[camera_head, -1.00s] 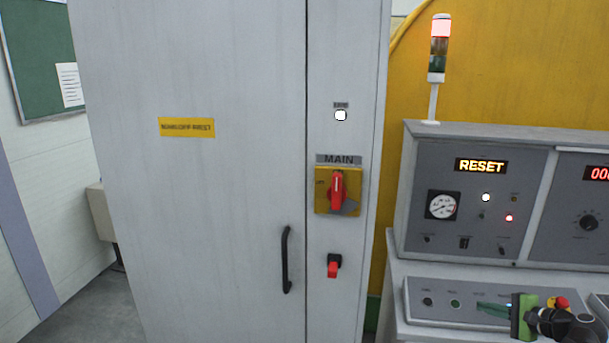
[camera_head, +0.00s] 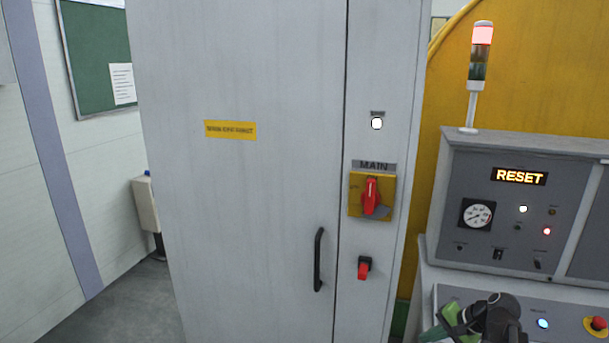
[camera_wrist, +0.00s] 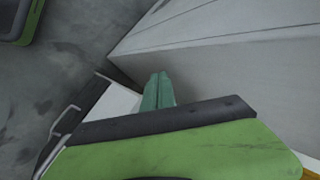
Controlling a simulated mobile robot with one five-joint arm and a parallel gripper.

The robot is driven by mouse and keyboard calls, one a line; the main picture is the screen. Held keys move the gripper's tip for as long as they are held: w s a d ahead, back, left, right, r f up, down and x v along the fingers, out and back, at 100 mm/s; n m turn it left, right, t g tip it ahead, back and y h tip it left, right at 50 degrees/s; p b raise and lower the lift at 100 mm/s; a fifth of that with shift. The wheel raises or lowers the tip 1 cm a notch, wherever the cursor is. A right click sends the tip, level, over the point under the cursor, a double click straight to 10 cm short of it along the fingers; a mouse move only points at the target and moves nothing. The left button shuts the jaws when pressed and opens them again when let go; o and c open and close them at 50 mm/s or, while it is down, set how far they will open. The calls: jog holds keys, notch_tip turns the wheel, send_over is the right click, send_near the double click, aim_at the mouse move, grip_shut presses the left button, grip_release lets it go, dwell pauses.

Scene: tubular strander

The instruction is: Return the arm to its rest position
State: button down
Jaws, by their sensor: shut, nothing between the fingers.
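My gripper (camera_head: 442,330), green with black parts, shows at the bottom edge of the head view, in front of the left end of the control desk. In the wrist view its two teal fingers (camera_wrist: 158,92) are together, with nothing between them. Beyond the fingertips are a pale grey surface and the dark grey floor. The fingertips are hard to make out in the head view.
A tall grey cabinet (camera_head: 250,220) with a red MAIN switch (camera_head: 371,196) and a black handle (camera_head: 319,258) fills the middle. The console (camera_head: 490,165) shows RESET, and a red emergency button (camera_head: 597,323) sits on its desk. Bare floor (camera_head: 135,305) lies at left.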

jog(key=s+a+f+n+g+h+p, duration=0.1)
jog(key=a+n, duration=0.4)
jog(key=a, duration=0.6)
jog(key=s+a+f+n+g+h+p, duration=0.1)
jog(key=a+n+g+h, duration=0.3)
jog(key=a, duration=0.8)
jog(key=shift+s+n, duration=0.6)
jog(key=shift+s, duration=0.1)
jog(key=shift+a, duration=0.1)
